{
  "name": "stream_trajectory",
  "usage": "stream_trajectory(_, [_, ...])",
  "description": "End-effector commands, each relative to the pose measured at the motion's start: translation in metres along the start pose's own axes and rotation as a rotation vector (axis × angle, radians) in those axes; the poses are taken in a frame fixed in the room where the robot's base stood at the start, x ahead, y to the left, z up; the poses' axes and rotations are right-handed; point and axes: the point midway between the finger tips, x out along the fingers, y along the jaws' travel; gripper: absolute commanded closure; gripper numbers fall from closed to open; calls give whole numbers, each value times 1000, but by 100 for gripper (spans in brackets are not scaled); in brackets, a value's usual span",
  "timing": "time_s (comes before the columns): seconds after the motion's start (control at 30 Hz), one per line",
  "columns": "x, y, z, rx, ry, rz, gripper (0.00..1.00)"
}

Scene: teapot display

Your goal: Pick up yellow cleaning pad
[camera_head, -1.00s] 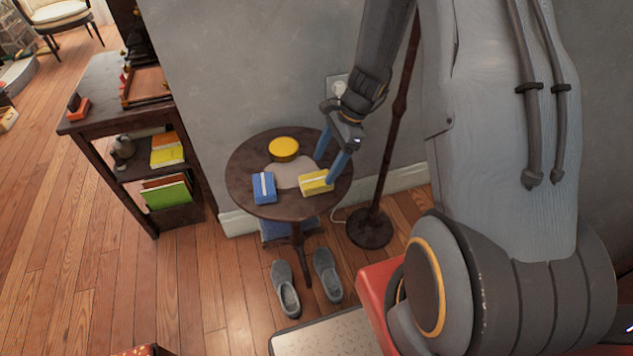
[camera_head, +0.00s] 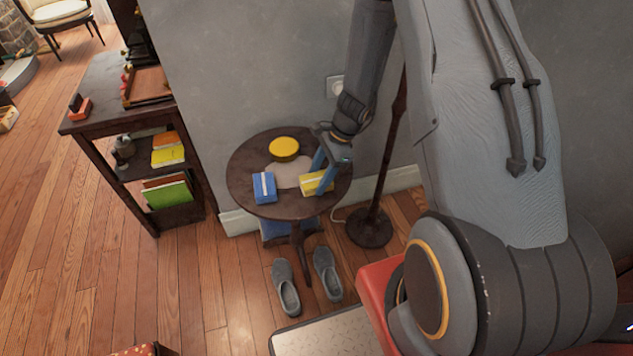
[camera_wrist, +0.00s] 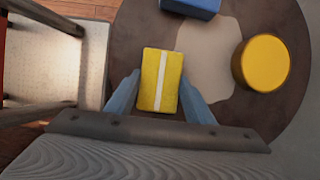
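The yellow cleaning pad (camera_head: 311,184) appears to be the rectangular yellow block with a white stripe. It lies at the right side of the small round table (camera_head: 240,175). It also shows near the middle of the wrist view (camera_wrist: 150,80). My gripper (camera_head: 318,181) is at the pad, coming down from above right. In the wrist view, the two blue fingers of my gripper (camera_wrist: 160,86) are spread, one on each side of the pad's lower part. Whether they touch it I cannot tell. In the head view the fingers partly hide the pad's right end.
A lamp pole (camera_head: 388,165) rises right of the table. A dark shelf (camera_head: 100,90) stands left. Grey shoes (camera_head: 327,274) lie on the floor.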

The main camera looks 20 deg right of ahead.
Motion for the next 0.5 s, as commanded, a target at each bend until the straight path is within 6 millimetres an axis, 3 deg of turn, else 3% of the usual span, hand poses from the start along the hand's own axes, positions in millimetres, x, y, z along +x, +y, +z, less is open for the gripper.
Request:
stream_trajectory(0.1, [0,0,0,0,0,0,77])
stream_trajectory(0.5, [-12,-1,5,-1,-1,-2,78])
